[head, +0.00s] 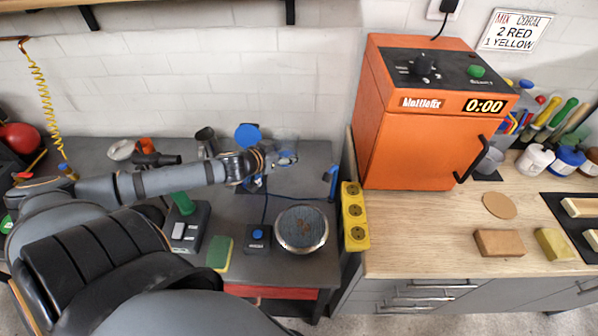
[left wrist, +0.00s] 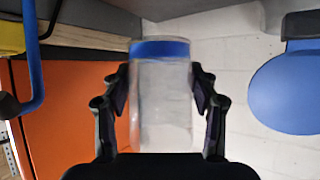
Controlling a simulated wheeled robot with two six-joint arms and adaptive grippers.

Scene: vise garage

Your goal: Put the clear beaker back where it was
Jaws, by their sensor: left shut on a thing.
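The clear beaker (left wrist: 163,112) has a blue band at one end and stands between the two dark fingers of my left gripper (left wrist: 162,88) in the left wrist view. The fingers touch it on both sides, so the gripper is shut on it. In the head view my left gripper (head: 286,158) is over the back right part of the grey workbench (head: 225,262). The beaker is hard to make out there, small and see-through. My right gripper is not in view.
An orange oven (head: 430,145) stands right of the bench on a wooden counter (head: 420,235). A yellow socket strip (head: 354,215) lies at the bench's right edge. A round plate (head: 302,229), button box (head: 258,239) and sponge (head: 220,252) occupy the front. A blue disc (head: 248,137) is close to my left gripper.

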